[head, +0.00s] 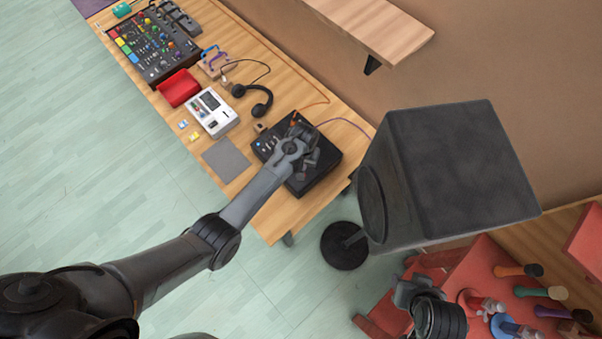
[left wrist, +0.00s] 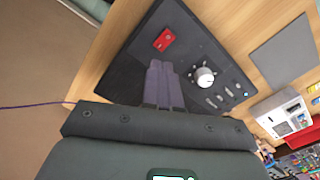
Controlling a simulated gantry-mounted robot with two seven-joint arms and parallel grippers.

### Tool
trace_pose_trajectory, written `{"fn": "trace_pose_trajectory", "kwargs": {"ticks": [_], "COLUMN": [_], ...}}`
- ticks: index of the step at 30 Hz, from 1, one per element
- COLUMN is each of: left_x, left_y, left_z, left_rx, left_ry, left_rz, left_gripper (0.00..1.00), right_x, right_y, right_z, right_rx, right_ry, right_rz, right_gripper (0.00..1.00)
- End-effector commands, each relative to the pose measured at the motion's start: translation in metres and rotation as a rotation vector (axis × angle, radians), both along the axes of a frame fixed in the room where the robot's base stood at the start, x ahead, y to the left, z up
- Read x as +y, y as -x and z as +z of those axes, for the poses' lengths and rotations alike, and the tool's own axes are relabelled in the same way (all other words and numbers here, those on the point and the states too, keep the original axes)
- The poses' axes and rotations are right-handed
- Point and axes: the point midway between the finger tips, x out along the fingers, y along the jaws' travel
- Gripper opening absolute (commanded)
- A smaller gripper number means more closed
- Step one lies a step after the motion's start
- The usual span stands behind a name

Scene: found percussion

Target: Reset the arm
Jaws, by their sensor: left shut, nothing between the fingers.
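My left gripper (head: 309,163) is over a black box (head: 322,178) at the near end of the wooden workbench. In the left wrist view, its two fingers (left wrist: 163,82) are together with nothing between them. They reach over the black top of the box, which shows a red switch (left wrist: 163,40), a white knob (left wrist: 204,77) and small buttons. I cannot tell whether the fingertips touch the top. Part of my right arm (head: 432,306) shows at the lower right of the head view; its jaw state cannot be made out.
A large dark speaker (head: 455,175) on a stand is right of the bench. The wooden bench (head: 275,217) holds a grey pad (head: 226,160), headphones (head: 258,101), a white device (head: 211,112), a red tray (head: 179,88) and a mixer (head: 154,43). A red table (head: 475,265) holds several handled objects.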

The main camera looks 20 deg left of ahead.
Motion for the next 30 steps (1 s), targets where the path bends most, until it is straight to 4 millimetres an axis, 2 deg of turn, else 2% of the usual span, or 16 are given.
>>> {"fn": "trace_pose_trajectory", "kwargs": {"ticks": [7,11,14,17,19,21,23,24,26,30], "left_x": [0.0,0.001,0.006,0.015,0.024,0.034,0.041,0.046,0.052,0.063], "left_y": [0.003,0.022,0.053,0.1,0.144,0.183,0.211,0.227,0.247,0.277], "left_z": [-0.002,-0.018,-0.041,-0.071,-0.088,-0.094,-0.09,-0.084,-0.07,-0.022], "left_rx": [0.005,0.038,0.09,0.159,0.196,0.206,0.199,0.188,0.166,0.092], "left_ry": [0.0,-0.001,-0.008,-0.017,-0.022,-0.026,-0.025,-0.027,-0.026,-0.023], "left_rz": [0.0,0.001,0.003,0.008,0.014,0.02,0.019,0.015,0.004,-0.039], "left_gripper": [0.0,0.0,0.0,0.0,0.0,0.0,0.0,0.0,0.0,0.0], "right_x": [0.001,0.001,0.001,0.0,0.0,0.0,-0.001,-0.001,-0.002,-0.002], "right_y": [0.0,0.0,0.0,0.0,0.0,-0.001,-0.001,0.0,0.0,0.0], "right_z": [0.0,0.001,0.002,0.004,0.007,0.01,0.012,0.013,0.014,0.018], "right_rx": [0.0,0.0,0.0,0.0,0.0,-0.001,-0.002,-0.001,0.0,0.001], "right_ry": [-0.003,-0.003,-0.003,-0.002,0.0,0.001,0.004,0.005,0.007,0.008], "right_rz": [-0.002,-0.002,-0.002,-0.002,0.0,0.002,0.003,0.004,0.004,0.005], "right_gripper": [0.43,0.43,0.43,0.43,0.43,0.43,0.43,0.43,0.43,0.43]}}
